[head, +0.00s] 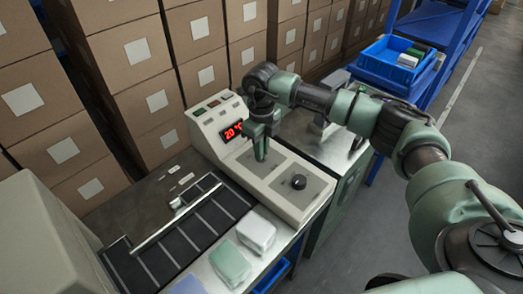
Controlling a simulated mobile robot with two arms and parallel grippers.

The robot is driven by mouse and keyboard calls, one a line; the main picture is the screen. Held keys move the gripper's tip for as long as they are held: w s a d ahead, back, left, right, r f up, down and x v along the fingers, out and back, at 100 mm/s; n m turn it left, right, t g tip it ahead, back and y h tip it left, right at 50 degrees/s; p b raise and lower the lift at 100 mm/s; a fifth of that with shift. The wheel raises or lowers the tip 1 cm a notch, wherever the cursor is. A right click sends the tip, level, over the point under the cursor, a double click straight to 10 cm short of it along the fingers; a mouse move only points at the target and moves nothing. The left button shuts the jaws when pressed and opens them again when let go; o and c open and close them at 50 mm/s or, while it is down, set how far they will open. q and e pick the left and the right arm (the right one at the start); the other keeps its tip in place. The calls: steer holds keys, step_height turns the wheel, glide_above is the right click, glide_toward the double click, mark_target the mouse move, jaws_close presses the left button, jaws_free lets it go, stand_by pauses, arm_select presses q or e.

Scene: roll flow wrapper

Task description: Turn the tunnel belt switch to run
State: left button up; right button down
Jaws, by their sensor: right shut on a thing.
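A cream control console (274,195) stands at the back of the machine, with a red lit display (234,131) reading about 20 °C. A black round knob (299,181) sits on a grey plate at its right end and is free of my grippers. My right gripper (261,156) points down onto another grey plate (275,163), left of that knob. It is shut on what seems to be the switch there. The gripper hides the switch, so its setting cannot be read. My left gripper is not in view.
A dark slatted belt (188,229) runs in front of the console, with white and green packs (257,232) beside it. Stacked cardboard boxes (125,60) line the back. A blue bin (393,62) stands on a blue rack at the upper right.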

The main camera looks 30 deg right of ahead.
steer(key=m, duration=0.3)
steer(key=shift+m, duration=1.8)
steer(key=c, duration=1.5)
jaws_free()
steer(key=shift+o, duration=0.2)
steer(key=shift+r, duration=0.1)
step_height(320, 180, up, 8)
steer(key=shift+f+b, duration=0.15)
steer(key=shift+b, duration=0.65)
